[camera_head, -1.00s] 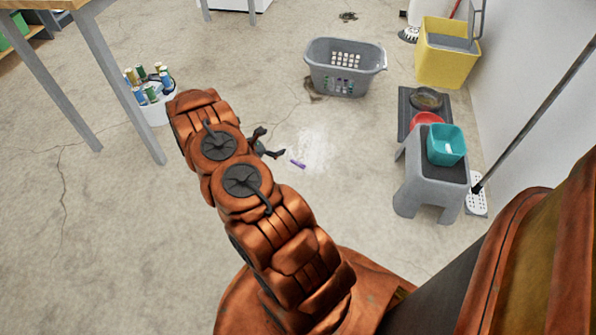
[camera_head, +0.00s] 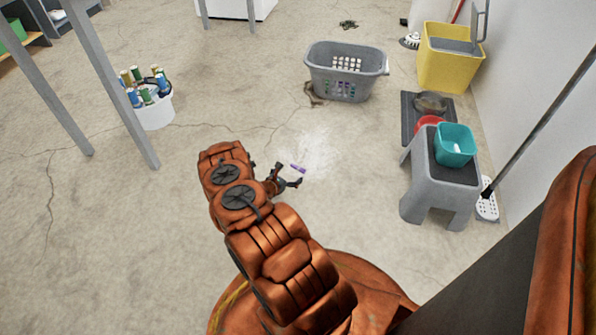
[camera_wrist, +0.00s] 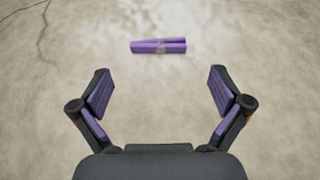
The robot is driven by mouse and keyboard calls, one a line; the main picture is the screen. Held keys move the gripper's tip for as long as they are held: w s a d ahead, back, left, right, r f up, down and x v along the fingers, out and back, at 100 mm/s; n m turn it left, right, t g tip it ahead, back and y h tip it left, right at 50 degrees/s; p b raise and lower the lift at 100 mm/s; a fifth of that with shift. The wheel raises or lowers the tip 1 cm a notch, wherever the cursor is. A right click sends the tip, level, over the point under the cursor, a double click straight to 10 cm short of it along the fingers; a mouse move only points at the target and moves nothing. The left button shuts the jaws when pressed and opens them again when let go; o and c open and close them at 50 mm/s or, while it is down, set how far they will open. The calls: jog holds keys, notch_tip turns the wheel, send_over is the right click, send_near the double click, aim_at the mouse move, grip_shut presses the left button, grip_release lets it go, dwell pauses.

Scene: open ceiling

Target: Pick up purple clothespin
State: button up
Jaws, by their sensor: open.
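The purple clothespin (camera_head: 298,168) lies on the concrete floor just beyond my gripper (camera_head: 290,176) in the head view. In the wrist view the clothespin (camera_wrist: 158,46) lies crosswise, with its grey metal spring in the middle. It is ahead of the gap between my fingers and apart from them. My gripper (camera_wrist: 160,92) is open and empty, with purple pads on the inner sides of both fingers.
A grey laundry basket (camera_head: 322,82) stands beyond the clothespin. A grey step stool (camera_head: 420,180) with a teal bin (camera_head: 455,143) stands at right. A white bucket (camera_head: 155,114) with cans stands at left, near table legs (camera_head: 118,95). The floor around the clothespin is clear.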

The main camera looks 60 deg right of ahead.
aim_at(297, 168)
jog(key=shift+b+x, duration=1.9)
jog(key=shift+x, duration=0.65)
jog(key=shift+w+d+r, duration=0.1)
jog(key=shift+r, duration=0.05)
jog(key=shift+c, duration=0.4)
jog(key=c, duration=0.6)
